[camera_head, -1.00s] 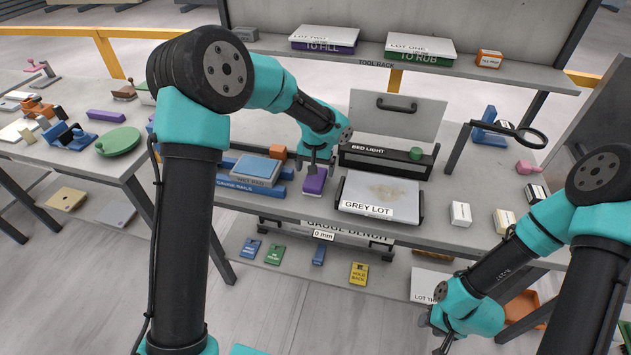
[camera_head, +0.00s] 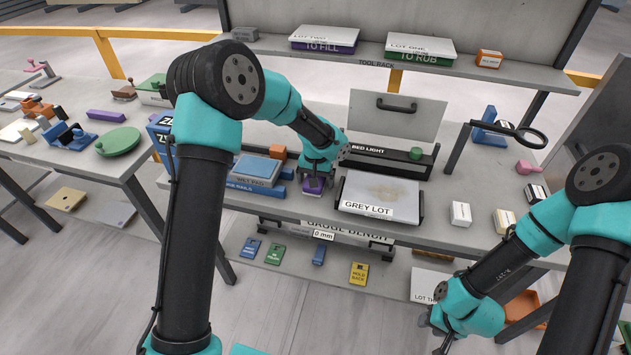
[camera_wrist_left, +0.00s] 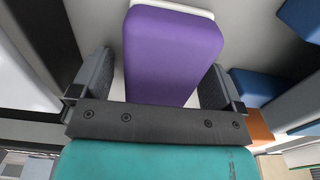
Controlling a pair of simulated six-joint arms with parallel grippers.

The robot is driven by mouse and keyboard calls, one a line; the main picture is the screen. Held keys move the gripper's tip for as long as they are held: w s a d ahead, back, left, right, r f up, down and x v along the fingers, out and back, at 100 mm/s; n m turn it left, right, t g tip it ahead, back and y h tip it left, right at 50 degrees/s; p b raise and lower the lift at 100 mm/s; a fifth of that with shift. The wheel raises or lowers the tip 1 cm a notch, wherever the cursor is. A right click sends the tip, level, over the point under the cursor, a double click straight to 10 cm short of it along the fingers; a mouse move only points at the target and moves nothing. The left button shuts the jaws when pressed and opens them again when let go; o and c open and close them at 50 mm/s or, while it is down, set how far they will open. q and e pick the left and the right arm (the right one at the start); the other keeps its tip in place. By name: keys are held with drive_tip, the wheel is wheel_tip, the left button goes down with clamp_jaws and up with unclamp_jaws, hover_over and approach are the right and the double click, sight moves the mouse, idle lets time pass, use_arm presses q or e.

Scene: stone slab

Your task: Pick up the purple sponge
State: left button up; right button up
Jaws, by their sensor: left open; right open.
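The purple sponge (camera_head: 313,186) stands on the bench between the blue gauge rails and the grey lot slab. My left gripper is directly over it and hides most of it in the head view. In the left wrist view the sponge (camera_wrist_left: 172,55), purple with a white layer at its far end, lies between the two open fingers of my left gripper (camera_wrist_left: 160,85). A gap shows on each side near the fingers. My right gripper (camera_head: 436,335) is open and empty, low at the lower right, away from the sponge.
The grey lot slab (camera_head: 382,188) sits just right of the sponge. The blue mix pad (camera_head: 257,169) and gauge rails (camera_head: 240,188) are close on its left. The bed light bar (camera_head: 375,155) runs behind. An orange block (camera_head: 278,152) stands behind left.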

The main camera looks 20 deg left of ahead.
use_arm(q)
drive_tip(key=c, duration=1)
drive_tip(key=shift+r, duration=0.1)
drive_tip(key=shift+r, duration=1.35)
drive_tip(key=s+d, duration=0.1)
drive_tip(key=s, duration=0.4)
drive_tip(key=s+d+r, duration=0.1)
drive_tip(key=s+d, duration=0.1)
drive_tip(key=s, duration=0.3)
drive_tip(key=s+d+r, duration=0.1)
drive_tip(key=s, duration=0.4)
drive_tip(key=shift+s+d, duration=0.2)
drive_tip(key=shift+d, duration=0.1)
